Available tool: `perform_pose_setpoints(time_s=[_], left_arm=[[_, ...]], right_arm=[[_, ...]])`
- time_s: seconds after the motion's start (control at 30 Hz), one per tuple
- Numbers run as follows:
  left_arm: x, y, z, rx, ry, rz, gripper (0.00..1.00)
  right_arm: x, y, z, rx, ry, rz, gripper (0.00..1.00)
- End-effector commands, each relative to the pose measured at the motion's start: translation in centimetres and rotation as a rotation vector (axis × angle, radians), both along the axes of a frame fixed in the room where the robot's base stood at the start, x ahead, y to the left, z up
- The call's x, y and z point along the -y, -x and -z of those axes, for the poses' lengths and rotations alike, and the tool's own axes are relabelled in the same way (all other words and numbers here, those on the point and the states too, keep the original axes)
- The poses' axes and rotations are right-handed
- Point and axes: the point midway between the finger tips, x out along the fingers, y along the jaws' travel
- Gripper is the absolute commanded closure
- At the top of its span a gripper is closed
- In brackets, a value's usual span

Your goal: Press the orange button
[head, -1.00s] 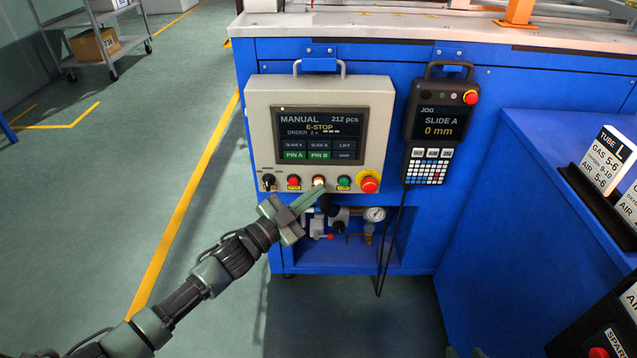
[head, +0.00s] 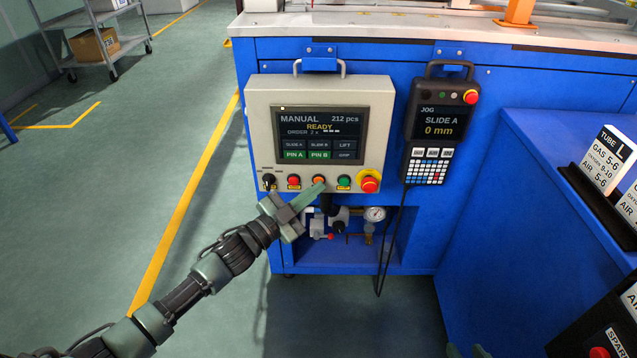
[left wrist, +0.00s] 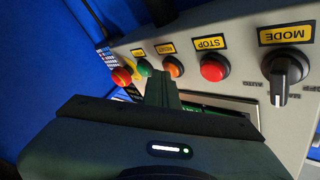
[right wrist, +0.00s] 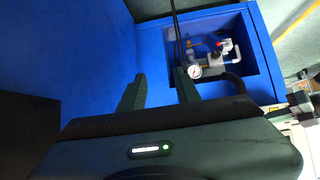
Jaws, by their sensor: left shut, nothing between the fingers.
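The orange button (head: 319,181) is on the lower row of the grey control panel (head: 256,150), between a red and a green button. In the left wrist view the orange button (left wrist: 173,66) has a yellow label. My left gripper (head: 321,187) is shut and empty, its fingertips just below and beside the orange button. In the left wrist view the left fingertips (left wrist: 158,76) lie close to the orange and green buttons; I cannot tell whether they touch. The screen (head: 320,130) reads READY. My right gripper (right wrist: 160,78) is open and empty, away from the panel.
A red stop button (head: 293,182), a green button (head: 343,182), an emergency stop (head: 369,182) and a mode knob (head: 268,181) flank the orange button. A jog pendant (head: 437,125) hangs to the right. A pressure gauge (head: 375,214) sits in a recess below.

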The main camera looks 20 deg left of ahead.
Motion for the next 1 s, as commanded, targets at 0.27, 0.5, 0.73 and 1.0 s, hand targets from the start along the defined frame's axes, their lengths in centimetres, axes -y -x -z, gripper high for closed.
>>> perform_pose_setpoints(time_s=[0.27, 0.5, 0.73, 1.0], left_arm=[[0.0, -0.1, -0.1, 0.001, 0.001, 0.0, 1.0], [0.1, 0.3, -0.1, 0.0, 0.001, 0.0, 1.0], [0.2, 0.6, -0.1, 0.0, 0.001, -0.001, 1.0], [0.3, 1.1, -0.1, 0.0, 0.0, 0.0, 1.0]], right_arm=[[-0.1, -0.2, -0.2, 0.008, -0.001, -0.002, 0.67], [0.1, 0.3, 0.2, -0.028, 0.006, 0.0, 0.67], [0.4, 1.4, 1.1, -0.092, 0.02, 0.004, 0.67], [0.9, 3.1, 2.2, -0.173, 0.035, 0.01, 0.67]])
